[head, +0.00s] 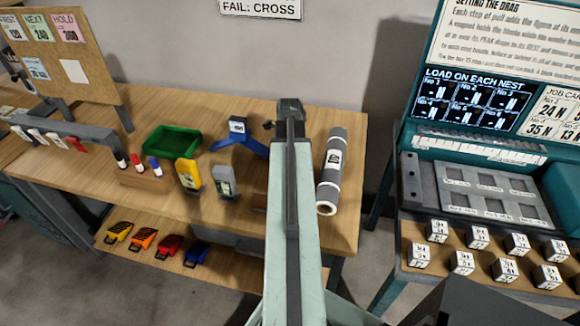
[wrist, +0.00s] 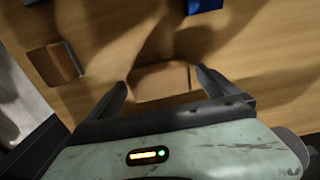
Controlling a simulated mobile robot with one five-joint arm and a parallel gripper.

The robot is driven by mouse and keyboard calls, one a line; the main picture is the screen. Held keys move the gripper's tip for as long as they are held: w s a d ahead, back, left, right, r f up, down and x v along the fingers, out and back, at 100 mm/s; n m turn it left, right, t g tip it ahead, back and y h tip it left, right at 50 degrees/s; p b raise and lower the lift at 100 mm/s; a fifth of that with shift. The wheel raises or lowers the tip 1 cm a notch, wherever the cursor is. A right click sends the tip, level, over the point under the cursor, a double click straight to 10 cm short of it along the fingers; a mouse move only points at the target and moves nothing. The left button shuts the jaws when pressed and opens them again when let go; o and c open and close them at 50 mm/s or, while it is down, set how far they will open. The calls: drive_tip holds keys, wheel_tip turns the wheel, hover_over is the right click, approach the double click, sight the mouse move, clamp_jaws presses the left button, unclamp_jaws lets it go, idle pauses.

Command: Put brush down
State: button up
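My gripper (wrist: 162,80) shows in the wrist view with its two dark fingers spread wide, pointing down at the wooden bench top. A flat, brown, block-like piece (wrist: 160,82), perhaps the brush, lies between the fingertips. Narrow gaps seem to show beside it, and I see no clear contact with the fingers. Its bristles are not visible, so I cannot be sure what it is. A small brown thing (head: 259,201) shows just left of my arm.
A brown and dark-grey block (wrist: 52,63) lies left of the fingers. On the bench (head: 345,150) are a grey roll (head: 331,170), a blue-footed stand (head: 240,138), a green tray (head: 172,142), and yellow (head: 188,174) and grey (head: 223,180) upright pieces. A teal console (head: 430,160) stands right.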

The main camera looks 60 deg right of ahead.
drive_tip(key=shift+f, duration=0.2)
drive_tip(key=r+p, duration=0.4)
drive_tip(key=r, duration=0.1)
drive_tip(key=r+p, duration=0.2)
drive_tip(key=p, duration=0.1)
drive_tip(key=shift+a+r, duration=0.25)
drive_tip(key=shift+a, duration=0.15)
drive_tip(key=shift+r+p, duration=0.3)
